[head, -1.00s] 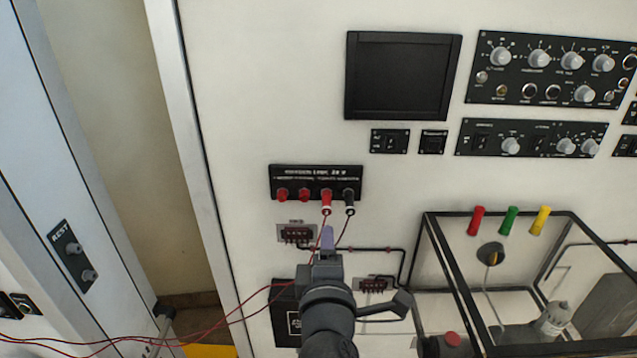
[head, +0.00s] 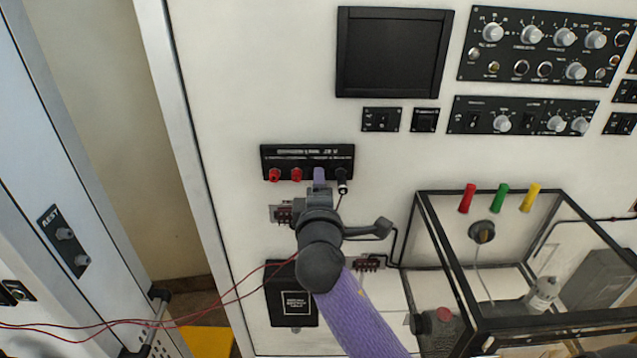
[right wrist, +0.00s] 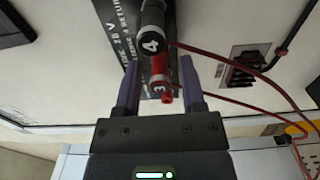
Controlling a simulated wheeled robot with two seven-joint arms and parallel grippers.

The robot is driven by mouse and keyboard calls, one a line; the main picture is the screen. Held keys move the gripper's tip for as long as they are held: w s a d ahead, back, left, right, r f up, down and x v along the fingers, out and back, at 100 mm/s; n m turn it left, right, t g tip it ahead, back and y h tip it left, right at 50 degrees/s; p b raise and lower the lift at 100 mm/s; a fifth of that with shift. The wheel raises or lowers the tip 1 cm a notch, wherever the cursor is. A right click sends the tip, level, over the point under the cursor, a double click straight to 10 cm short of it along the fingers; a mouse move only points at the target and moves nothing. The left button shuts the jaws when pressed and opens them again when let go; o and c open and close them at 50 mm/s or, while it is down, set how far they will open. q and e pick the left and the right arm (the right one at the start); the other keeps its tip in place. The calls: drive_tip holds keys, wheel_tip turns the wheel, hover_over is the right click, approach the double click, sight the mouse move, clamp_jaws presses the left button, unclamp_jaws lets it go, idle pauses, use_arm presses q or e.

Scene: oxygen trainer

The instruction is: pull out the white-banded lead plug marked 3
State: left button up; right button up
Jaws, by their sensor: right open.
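The red lead plug with a white band marked 3 (right wrist: 159,88) sits in the black socket strip (head: 265,162) on the white panel. In the head view my right gripper hides this plug. My right gripper (right wrist: 160,88) is open, with one purple finger on each side of plug 3; I cannot tell whether either finger touches it. The black plug marked 4 (right wrist: 152,42) is just beyond it in the right wrist view, and shows right of the gripper in the head view (head: 342,184). My left gripper is out of view.
Two red sockets (head: 285,174) are left of the gripper on the strip. Red and dark leads (head: 225,310) hang to the lower left. A black-framed clear box (head: 490,262) stands to the right. A dark screen (head: 392,52) is above.

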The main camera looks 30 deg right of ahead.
drive_tip(key=shift+p, duration=0.3)
drive_tip(key=shift+c, duration=0.3)
clamp_jaws()
drive_tip(key=shift+s+a, duration=0.1)
drive_tip(key=shift+s+a, duration=0.1)
drive_tip(key=shift+s, duration=0.05)
drive_tip(key=shift+p+v, duration=0.45)
drive_tip(key=shift+v, duration=1.75)
